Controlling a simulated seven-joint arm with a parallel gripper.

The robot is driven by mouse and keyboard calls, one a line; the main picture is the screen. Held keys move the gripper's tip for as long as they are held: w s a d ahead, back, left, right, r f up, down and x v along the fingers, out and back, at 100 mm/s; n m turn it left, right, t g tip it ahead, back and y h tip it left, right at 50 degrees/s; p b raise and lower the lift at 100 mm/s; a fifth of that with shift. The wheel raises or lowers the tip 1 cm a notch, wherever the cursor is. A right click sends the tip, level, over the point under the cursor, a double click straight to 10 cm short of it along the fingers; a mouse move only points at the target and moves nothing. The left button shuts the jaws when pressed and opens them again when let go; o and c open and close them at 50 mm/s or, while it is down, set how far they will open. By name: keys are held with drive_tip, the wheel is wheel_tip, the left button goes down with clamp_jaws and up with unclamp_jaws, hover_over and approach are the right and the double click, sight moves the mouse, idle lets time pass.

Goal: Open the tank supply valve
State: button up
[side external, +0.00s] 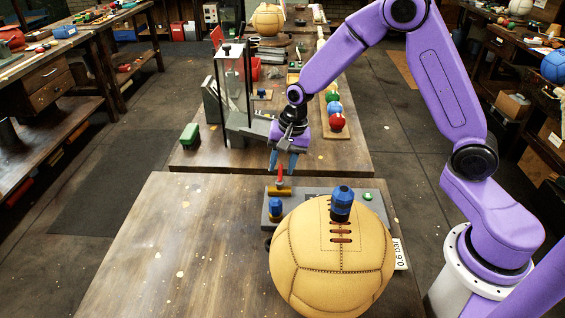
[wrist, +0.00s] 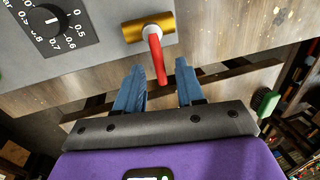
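The supply valve is a brass cylinder (side external: 281,189) with a red lever (side external: 280,174) standing up from it, at the back left of a grey panel (side external: 318,193). The wrist view shows the brass body (wrist: 147,28) and the red lever (wrist: 157,58) close up. My gripper (side external: 283,164) is above the valve. Its blue fingers (wrist: 160,82) are apart, with the lever's end in the gap between them in the wrist view. I see no contact. I cannot tell how deep the lever sits between the fingers.
A tan leather ball (side external: 325,265) with a blue fitting (side external: 342,204) on top sits in front of the panel. The panel carries a numbered dial (wrist: 50,22) and a green button (side external: 367,196). A "0.6 bar" card (side external: 400,255) stands beside the ball. The bench's left side is clear.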

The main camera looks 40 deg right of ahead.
clamp_jaws()
